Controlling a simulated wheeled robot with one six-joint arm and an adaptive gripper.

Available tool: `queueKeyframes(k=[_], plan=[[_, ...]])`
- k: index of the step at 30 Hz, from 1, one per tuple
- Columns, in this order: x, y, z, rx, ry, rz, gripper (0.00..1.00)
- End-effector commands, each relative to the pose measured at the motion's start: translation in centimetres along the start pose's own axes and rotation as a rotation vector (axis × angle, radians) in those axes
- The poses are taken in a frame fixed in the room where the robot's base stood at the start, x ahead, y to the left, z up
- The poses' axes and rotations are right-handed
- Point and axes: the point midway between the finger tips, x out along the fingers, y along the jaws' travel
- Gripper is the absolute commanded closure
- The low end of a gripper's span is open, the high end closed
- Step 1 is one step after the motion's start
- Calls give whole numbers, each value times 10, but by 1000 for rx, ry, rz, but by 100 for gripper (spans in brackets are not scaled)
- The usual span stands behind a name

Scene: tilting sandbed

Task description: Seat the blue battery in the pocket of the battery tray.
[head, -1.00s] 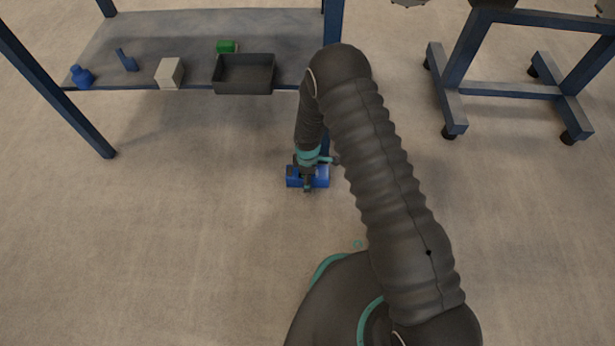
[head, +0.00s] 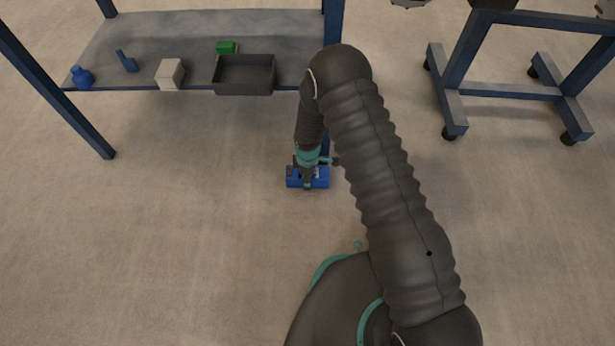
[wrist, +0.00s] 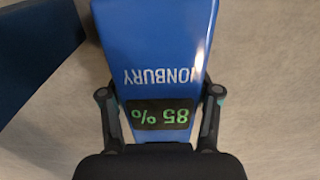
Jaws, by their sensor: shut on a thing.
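The blue battery (head: 321,178) is at my gripper (head: 307,185) in the head view, low over or on the floor; the height cannot be told. In the wrist view the blue battery (wrist: 155,45) lies between the two fingers of my gripper (wrist: 160,108), which are shut on its sides. The battery's upper part runs out of the top of the wrist view. The battery tray's pocket cannot be made out in either view.
A blue-legged bench with a grey shelf (head: 190,45) stands at the back left. On it are a dark open bin (head: 245,88), a pale block (head: 170,75), a green item (head: 227,47) and blue items. A wheeled blue frame (head: 510,90) stands right. Floor at left is clear.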

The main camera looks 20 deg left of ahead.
Motion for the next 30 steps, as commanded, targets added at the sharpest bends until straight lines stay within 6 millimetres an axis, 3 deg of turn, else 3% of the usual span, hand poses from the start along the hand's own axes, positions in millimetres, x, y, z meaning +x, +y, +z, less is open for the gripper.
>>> queueKeyframes(k=[11, 30], plan=[[-42, 1, 2, 1, 1, 3, 100], [-97, -17, 95, 2, 1, 4, 100]])
